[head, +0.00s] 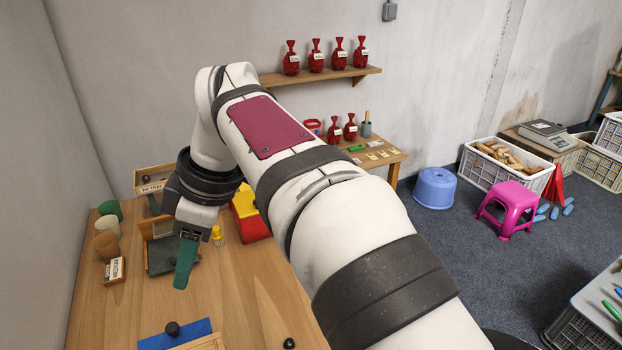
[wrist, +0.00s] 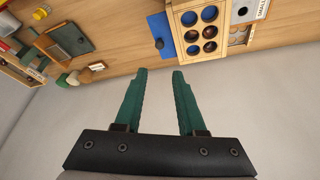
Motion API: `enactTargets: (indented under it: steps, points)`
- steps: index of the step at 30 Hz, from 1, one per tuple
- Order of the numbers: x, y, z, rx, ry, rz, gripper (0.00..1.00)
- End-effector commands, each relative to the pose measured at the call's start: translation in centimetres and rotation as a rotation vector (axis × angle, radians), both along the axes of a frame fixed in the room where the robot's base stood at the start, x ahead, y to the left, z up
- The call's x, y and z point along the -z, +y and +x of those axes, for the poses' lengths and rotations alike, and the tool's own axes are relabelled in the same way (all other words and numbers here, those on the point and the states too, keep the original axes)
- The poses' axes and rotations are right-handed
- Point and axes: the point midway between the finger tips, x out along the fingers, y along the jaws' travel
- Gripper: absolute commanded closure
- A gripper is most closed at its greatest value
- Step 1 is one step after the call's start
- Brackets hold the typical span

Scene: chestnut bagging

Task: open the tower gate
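A wooden rack with round openings (wrist: 223,30) stands on the table in the wrist view, with brown and dark contents showing in the openings. A blue plate (wrist: 170,31) with a black knob (wrist: 159,43) sticks out from its side. In the head view the blue plate (head: 200,326) and its black knob (head: 173,328) are at the bottom edge, where most of the rack is cut off. My gripper (wrist: 159,75) has its two green fingers apart with nothing between them. In the head view my gripper (head: 182,286) hangs above the table, farther back than the knob and apart from it.
A yellow-and-red container (head: 246,218) is behind my gripper. A second dark knob (head: 289,343) is right of the rack. Mid-table is bare.

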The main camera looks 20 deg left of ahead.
Motion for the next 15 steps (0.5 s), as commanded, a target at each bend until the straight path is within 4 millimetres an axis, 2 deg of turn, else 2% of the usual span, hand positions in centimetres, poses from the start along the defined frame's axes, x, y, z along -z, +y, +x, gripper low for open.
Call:
enactTargets:
  steps: [9,15]
  points:
    - [8.1,2.9,-1.3,0.003,0.002,-0.005,0.61]
    - [12.3,4.5,-1.9,0.006,0.001,-0.004,0.61]
